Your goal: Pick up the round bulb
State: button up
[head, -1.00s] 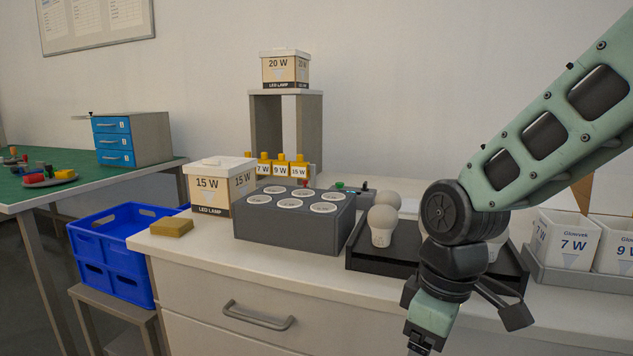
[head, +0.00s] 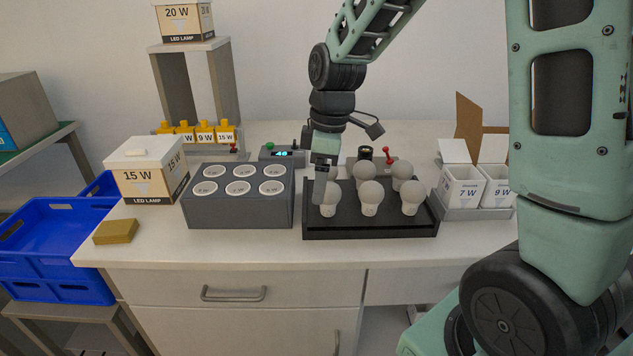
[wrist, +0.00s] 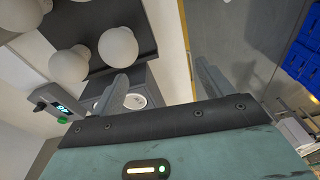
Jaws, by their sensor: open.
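Several frosted white bulbs stand in two rows on the black tray (head: 370,230). The front row holds a left bulb (head: 330,200), a middle bulb (head: 371,196) and a right bulb (head: 412,193). All have rounded heads; I cannot tell surely which one the task means. My gripper (head: 320,190) points down at the tray's left side, beside the front left bulb and partly over it. In the wrist view my gripper (wrist: 160,80) is open, with nothing between its fingers. The nearest bulb (wrist: 118,47) there lies left of the gap, close to the left finger.
A grey block with round white-rimmed sockets (head: 240,212) stands left of the tray. A 15 W box (head: 146,172) and a tan sponge-like block (head: 115,231) are farther left. White cartons (head: 462,187) stand right. A small display unit (head: 282,154) is behind.

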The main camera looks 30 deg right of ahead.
jog(key=w+d+r+p, duration=0.3)
jog(key=d+r+p, duration=0.3)
jog(key=r+p, duration=0.1)
send_near(327, 200)
jog(key=shift+n, duration=0.4)
jog(key=w+f, duration=0.1)
jog(key=f, duration=0.1)
jog(key=w+d+f, duration=0.1)
jog(key=f, duration=0.1)
jog(key=w+f+p, duration=0.1)
jog(key=f, duration=0.2)
jog(key=shift+d, duration=0.35)
jog(key=shift+s+a+f+p, duration=0.1)
jog(key=shift+a+f+p, duration=0.1)
jog(key=shift+f, duration=0.7)
jog(key=shift+a+f+p, duration=0.1)
jog(key=shift+f+p, duration=0.05)
jog(key=shift+f, duration=0.75)
jog(key=shift+s+a+f+p, duration=0.1)
jog(key=shift+a+f+p, duration=0.1)
jog(key=shift+f, duration=0.65)
jog(key=c, duration=1.1)
